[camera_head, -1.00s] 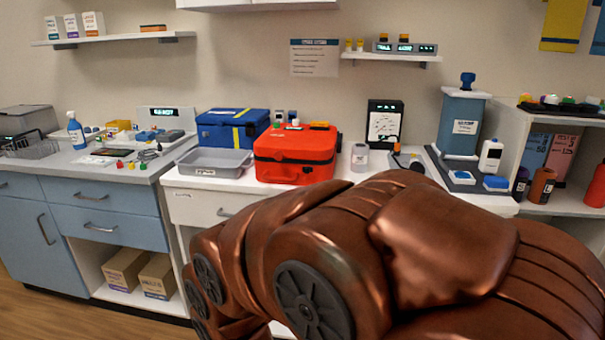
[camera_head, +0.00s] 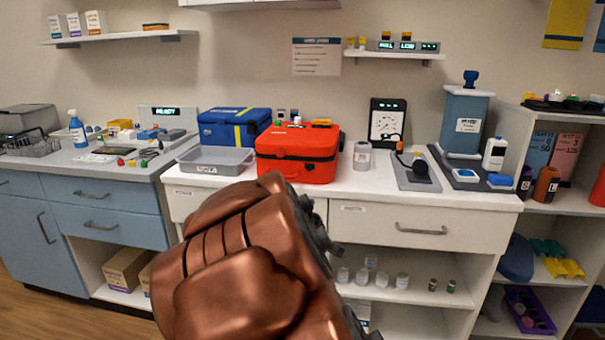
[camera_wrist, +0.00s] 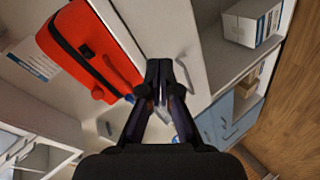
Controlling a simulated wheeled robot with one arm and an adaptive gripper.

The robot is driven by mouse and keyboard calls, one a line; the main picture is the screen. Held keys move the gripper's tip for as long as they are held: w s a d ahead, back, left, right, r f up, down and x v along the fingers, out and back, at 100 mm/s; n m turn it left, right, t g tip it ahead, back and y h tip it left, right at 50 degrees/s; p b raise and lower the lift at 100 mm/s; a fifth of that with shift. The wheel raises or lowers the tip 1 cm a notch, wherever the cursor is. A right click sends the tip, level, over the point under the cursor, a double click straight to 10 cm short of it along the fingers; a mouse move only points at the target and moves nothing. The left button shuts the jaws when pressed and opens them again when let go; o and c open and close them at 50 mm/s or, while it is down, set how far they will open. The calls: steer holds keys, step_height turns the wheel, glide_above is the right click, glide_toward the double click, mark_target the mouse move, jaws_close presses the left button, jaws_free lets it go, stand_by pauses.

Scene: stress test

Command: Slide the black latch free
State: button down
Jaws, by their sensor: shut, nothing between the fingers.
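A red case (camera_head: 285,168) with a black seam band stands on the white counter, right of the blue case. A small dark piece, possibly the black latch (camera_head: 309,166), shows on its front, but it is too small to make out. In the wrist view the red case (camera_wrist: 72,38) lies at the upper left, with a small black fitting (camera_wrist: 87,52) on its black band. My gripper (camera_wrist: 158,68) is shut and empty, to the right of the case and apart from it in the picture. In the head view my copper arm hides the gripper.
A grey tray (camera_head: 214,162) is left of the red case, with a blue case (camera_head: 233,128) behind. Drawer handles (camera_head: 420,229) protrude from the counter front.

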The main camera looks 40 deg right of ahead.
mark_target(301, 165)
steer(key=w+d+r+n+t+h, duration=0.1)
steer(key=w+d+r+n+t, duration=0.2)
steer(key=d+r+n+t, duration=0.2)
steer(key=shift+w+d+r+n+t+h+b, duration=0.25)
steer(key=shift+d+r+n+b, duration=0.2)
steer(key=shift+d+r+n, duration=0.55)
steer(key=shift+a+r, duration=0.1)
steer(key=shift+p+x, duration=3.3)
steer(key=shift+x, duration=1.65)
